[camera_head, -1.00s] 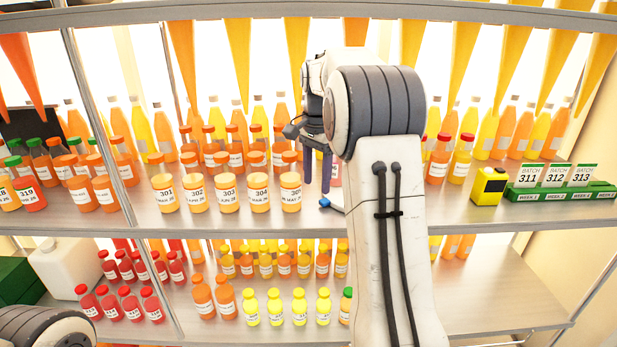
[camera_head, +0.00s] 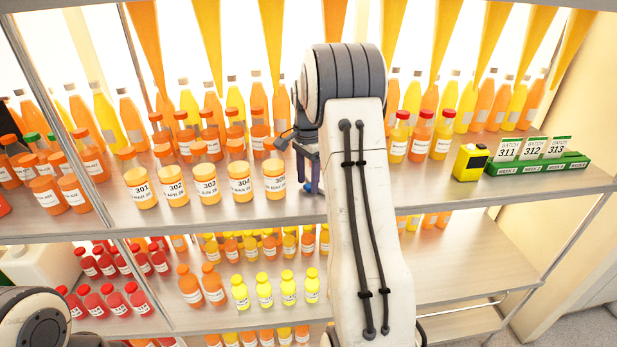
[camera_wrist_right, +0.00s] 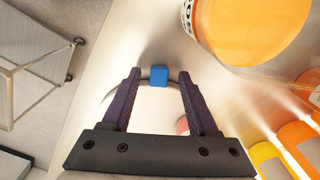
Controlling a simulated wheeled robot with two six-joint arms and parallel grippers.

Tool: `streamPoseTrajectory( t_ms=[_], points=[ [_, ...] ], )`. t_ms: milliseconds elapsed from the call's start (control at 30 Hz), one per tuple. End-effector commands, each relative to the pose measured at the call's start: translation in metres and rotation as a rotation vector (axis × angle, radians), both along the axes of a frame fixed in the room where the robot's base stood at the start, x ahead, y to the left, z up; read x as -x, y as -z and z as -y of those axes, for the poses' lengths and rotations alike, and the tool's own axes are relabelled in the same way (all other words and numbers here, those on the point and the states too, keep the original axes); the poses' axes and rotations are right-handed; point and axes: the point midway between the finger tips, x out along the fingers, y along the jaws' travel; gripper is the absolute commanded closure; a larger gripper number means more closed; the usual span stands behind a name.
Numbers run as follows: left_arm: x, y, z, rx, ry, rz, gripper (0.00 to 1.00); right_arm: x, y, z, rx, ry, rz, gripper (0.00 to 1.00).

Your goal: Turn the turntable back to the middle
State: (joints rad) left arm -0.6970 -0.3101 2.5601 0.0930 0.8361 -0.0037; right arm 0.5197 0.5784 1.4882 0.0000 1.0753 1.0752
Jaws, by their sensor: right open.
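The turntable (camera_wrist_right: 155,103) shows in the right wrist view as a pale disc with a grey rim, partly behind my fingers. A blue knob (camera_wrist_right: 158,76) at its rim lies between the fingertips of my open right gripper (camera_wrist_right: 159,78). I cannot tell whether the fingers touch it. In the head view my right gripper (camera_head: 307,182) points down at the upper shelf, just right of the jar numbered 305. A bit of blue shows at its fingertips there, and my right arm hides most of the turntable. My left gripper is out of view.
Numbered orange jars (camera_head: 241,185) stand close to the left of my right gripper. Red-capped bottles (camera_head: 421,135), a yellow device (camera_head: 470,163) and a green stand with batch cards (camera_head: 540,164) are to the right. The upper shelf's front edge (camera_head: 450,206) is near.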

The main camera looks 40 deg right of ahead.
Motion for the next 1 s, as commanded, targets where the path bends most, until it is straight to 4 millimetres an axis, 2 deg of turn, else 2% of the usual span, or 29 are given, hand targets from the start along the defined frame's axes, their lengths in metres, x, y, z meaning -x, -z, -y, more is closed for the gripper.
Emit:
streamPoseTrajectory(
  t_ms=[300, 333, 467, 500, 1000],
  points=[
    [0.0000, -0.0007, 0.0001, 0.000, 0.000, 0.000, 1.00, 0.0013, 0.0042, 0.0021, 0.000, 0.003, 0.000, 0.40],
    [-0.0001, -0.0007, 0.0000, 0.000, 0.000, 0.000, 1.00, 0.0013, 0.0042, 0.0021, 0.000, 0.003, 0.000, 0.48],
    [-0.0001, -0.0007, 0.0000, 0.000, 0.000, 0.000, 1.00, 0.0011, 0.0040, 0.0020, 0.000, 0.002, 0.000, 0.97],
    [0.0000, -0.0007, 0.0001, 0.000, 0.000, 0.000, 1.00, 0.0011, 0.0040, 0.0020, 0.000, 0.002, 0.000, 1.00],
    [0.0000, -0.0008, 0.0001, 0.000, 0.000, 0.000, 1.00, 0.0010, 0.0035, 0.0017, 0.000, 0.002, 0.000, 1.00]
  ],
)
